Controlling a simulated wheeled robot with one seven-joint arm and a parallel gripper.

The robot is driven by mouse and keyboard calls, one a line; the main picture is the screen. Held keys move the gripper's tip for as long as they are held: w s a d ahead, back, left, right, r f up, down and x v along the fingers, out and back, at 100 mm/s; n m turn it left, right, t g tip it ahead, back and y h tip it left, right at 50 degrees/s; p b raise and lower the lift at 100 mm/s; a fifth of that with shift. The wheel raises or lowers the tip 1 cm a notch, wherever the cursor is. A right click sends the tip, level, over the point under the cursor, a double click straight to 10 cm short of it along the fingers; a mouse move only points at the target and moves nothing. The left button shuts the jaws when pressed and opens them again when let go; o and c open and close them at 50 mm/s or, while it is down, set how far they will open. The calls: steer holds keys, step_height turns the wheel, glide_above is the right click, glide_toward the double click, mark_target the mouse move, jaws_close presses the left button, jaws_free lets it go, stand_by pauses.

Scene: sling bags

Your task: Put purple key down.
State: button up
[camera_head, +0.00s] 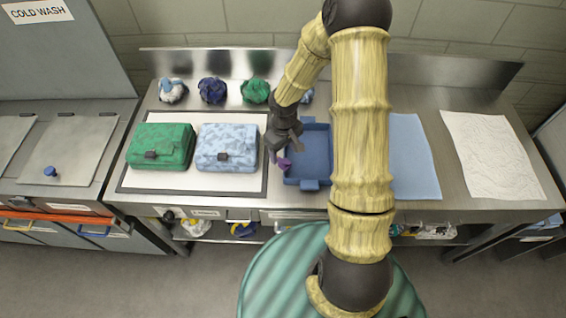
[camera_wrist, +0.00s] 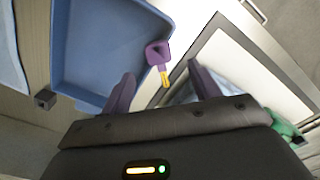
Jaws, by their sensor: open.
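The purple key (camera_head: 284,163) shows at the tip of my gripper (camera_head: 286,151), beside the left edge of the blue tray. In the wrist view the key (camera_wrist: 156,54) has a purple head with a hole and a short yellow shaft. It lies between the blue tray and the framed mat, over the strip of steel counter. My gripper (camera_wrist: 161,72) is open, its two dark purple fingers apart on either side of the key's shaft. I cannot tell whether a finger touches the key or whether it rests fully on the counter.
The blue tray (camera_head: 293,181) stands right of the key. A green bag (camera_head: 160,147) and a light blue patterned bag (camera_head: 227,147) sit on the dark-framed mat (camera_head: 190,192) at left. Crumpled cloth bundles (camera_head: 212,90) line the back. A blue cloth (camera_head: 412,150) and white sheet (camera_head: 490,150) lie right.

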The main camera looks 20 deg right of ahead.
mark_target(283, 162)
steer(key=shift+f, duration=0.1)
steer(key=f, duration=0.1)
steer(key=f+p, duration=0.1)
steer(key=f, duration=0.2)
steer(key=shift+w+f, duration=0.3)
steer(key=shift+a+f, duration=0.1)
steer(key=shift+f, duration=0.1)
steer(key=shift+s, duration=0.15)
steer(key=shift+d, duration=0.25)
steer(key=shift+s, duration=0.1)
steer(key=shift+a, duration=0.15)
steer(key=c, duration=1.1)
steer(key=shift+c, duration=0.2)
steer(key=shift+r, duration=0.15)
